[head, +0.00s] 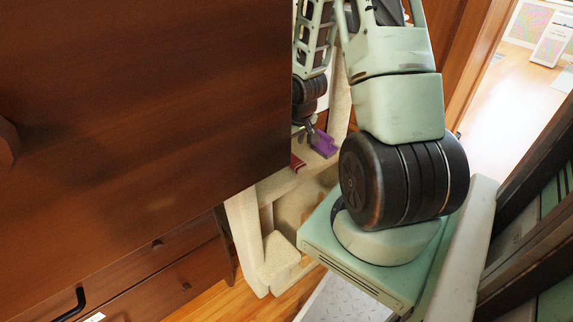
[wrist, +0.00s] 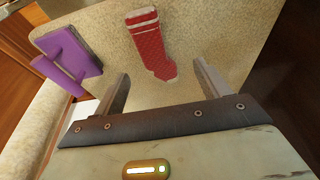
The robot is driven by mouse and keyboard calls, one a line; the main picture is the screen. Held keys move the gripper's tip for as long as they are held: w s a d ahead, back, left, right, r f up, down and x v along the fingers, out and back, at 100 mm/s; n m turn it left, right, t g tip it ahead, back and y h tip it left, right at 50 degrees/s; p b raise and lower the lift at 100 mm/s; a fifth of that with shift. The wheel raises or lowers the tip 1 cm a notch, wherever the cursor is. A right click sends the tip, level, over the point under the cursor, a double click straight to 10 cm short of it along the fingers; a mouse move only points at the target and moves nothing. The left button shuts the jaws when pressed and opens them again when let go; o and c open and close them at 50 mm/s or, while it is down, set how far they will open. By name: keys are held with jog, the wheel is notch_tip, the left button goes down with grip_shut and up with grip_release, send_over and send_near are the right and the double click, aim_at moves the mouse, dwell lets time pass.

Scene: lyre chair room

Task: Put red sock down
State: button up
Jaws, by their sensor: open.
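The red sock (wrist: 150,45) has a white top band and a pale toe and lies flat on a beige carpeted surface (wrist: 112,49) in the wrist view. My gripper (wrist: 164,80) is open, with its two fingers apart and nothing between them. The sock lies just beyond the fingertips, apart from both as far as I can see. In the head view a small part of the sock (head: 297,162) shows on the beige shelf, beside the dark wooden cabinet. My gripper is mostly hidden there behind the cabinet and my arm.
A purple object (wrist: 68,58) lies left of the sock on the same surface; it also shows in the head view (head: 324,144). A large dark wooden cabinet (head: 140,90) fills the left. The beige carpeted stand (head: 243,215) has posts and lower levels. Bright floor opens at the upper right.

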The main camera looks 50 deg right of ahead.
jog(key=b+x, duration=0.3)
jog(key=x, duration=0.2)
jog(key=shift+d+f, duration=0.2)
jog(key=shift+f, duration=0.2)
jog(key=shift+r, duration=0.1)
jog(key=c, duration=1.1)
jog(key=shift+c, duration=0.2)
